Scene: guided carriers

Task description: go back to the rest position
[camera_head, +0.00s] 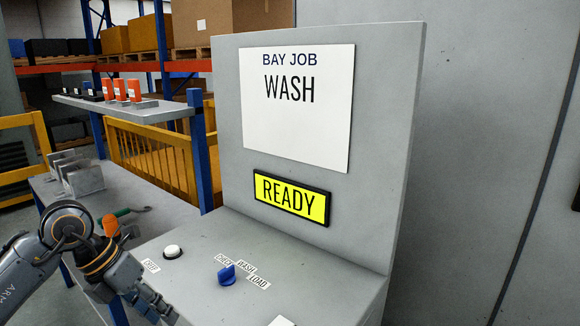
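My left gripper (160,309) shows at the lower left, pointing down and right over the front of the grey console (300,262). It is near a white push button (172,252) and a blue knob (227,274), and looks apart from both. Its fingertips are small and dark, so I cannot tell whether they are open or shut. I see nothing held in it. The knob has labels CHECK, WASH and LOAD around it; I cannot tell which it points to. My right gripper is not in view.
The console's upright panel carries a white sign (296,125) reading BAY JOB WASH and a yellow display (290,199) reading READY. Left are a grey table (120,196) with metal brackets (80,178), a shelf (135,112) with orange items and yellow railings (150,155). A grey wall stands right.

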